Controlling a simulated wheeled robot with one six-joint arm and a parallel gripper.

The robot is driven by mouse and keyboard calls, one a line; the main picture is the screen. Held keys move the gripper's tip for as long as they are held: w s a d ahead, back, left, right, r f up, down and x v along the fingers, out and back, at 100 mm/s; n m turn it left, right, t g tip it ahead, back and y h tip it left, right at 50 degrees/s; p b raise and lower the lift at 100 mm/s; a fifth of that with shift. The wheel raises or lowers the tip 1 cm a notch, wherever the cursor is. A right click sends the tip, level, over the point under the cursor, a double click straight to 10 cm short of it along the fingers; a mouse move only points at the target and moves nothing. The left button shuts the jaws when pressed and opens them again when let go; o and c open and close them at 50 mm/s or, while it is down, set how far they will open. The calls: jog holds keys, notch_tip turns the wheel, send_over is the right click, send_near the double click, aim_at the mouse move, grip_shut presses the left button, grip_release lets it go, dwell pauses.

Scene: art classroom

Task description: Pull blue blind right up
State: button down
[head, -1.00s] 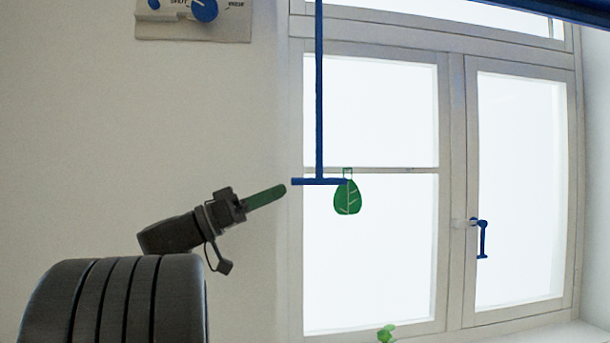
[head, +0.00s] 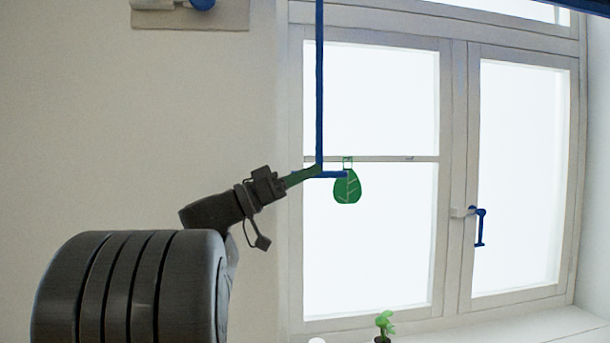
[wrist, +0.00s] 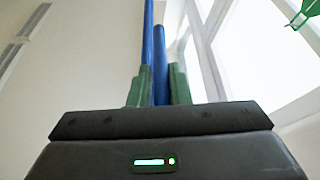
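The blue blind bar (head: 319,80) hangs down in front of the window's left edge in the head view. It ends in a short horizontal blue handle (head: 334,174). My gripper (head: 318,170) has its green fingertips at the left part of this handle, by the foot of the upright bar. In the wrist view the handle (wrist: 160,60) lies between the two green fingers of my gripper (wrist: 160,85) and fills the narrow gap, so it looks shut on the handle. The upright bar (wrist: 148,35) rises by the left finger.
A blue window handle (head: 480,226) is farther right. A small plant (head: 384,325) stands low at the window. A wall control panel (head: 190,14) is at the upper left.

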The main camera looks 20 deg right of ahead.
jog(key=shift+r, duration=0.1)
jog(key=shift+a+r+b, duration=0.1)
jog(key=shift+r+b, duration=0.4)
jog(key=shift+r, duration=0.75)
jog(key=c, duration=1.4)
grip_release()
jog(key=shift+w, duration=0.1)
jog(key=shift+f, duration=0.1)
jog(key=shift+a+f, duration=0.15)
jog(key=shift+f, duration=0.05)
jog(key=b+v, duration=0.4)
jog(key=v, duration=0.9)
jog(key=shift+a+b, duration=0.15)
jog(key=shift+b, duration=0.25)
